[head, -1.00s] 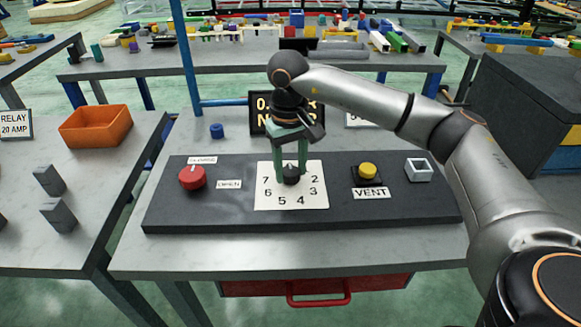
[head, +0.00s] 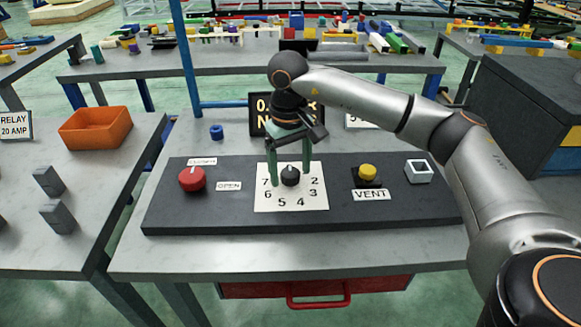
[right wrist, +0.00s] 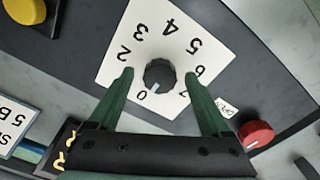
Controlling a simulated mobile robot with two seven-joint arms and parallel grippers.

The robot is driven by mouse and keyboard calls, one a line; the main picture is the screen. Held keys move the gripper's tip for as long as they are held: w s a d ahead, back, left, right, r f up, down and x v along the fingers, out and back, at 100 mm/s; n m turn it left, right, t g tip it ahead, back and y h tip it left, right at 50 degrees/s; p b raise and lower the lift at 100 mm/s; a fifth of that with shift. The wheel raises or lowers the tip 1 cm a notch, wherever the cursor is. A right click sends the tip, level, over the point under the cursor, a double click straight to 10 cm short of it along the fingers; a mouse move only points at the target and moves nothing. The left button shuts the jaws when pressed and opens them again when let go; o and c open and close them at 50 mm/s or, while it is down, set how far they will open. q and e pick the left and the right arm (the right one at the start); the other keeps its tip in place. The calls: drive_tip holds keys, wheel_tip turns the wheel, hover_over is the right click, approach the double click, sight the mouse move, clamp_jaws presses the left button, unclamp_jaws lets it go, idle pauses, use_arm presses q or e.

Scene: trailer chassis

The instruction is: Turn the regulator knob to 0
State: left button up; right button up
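The black regulator knob (head: 291,176) sits on a white dial plate (head: 264,203) with digits around it. In the right wrist view the knob (right wrist: 160,74) has a pale pointer mark facing the 0 (right wrist: 141,95). The 1 is hidden behind a finger. My right gripper (head: 290,181) is open, its green fingers on either side of the knob. The right wrist view shows the gripper (right wrist: 159,76) with a gap between each finger and the knob. My left gripper is not in view.
A display (head: 258,122) stands behind, partly hidden by my arm.

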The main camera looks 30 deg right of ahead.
sight(289, 173)
use_arm(q)
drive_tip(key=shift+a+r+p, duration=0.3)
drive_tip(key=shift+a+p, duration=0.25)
drive_tip(key=shift+p, duration=0.05)
use_arm(e)
wheel_tip(289, 173, up, 12)
drive_tip(key=shift+a+r, duration=0.2)
drive_tip(key=shift+r, duration=0.05)
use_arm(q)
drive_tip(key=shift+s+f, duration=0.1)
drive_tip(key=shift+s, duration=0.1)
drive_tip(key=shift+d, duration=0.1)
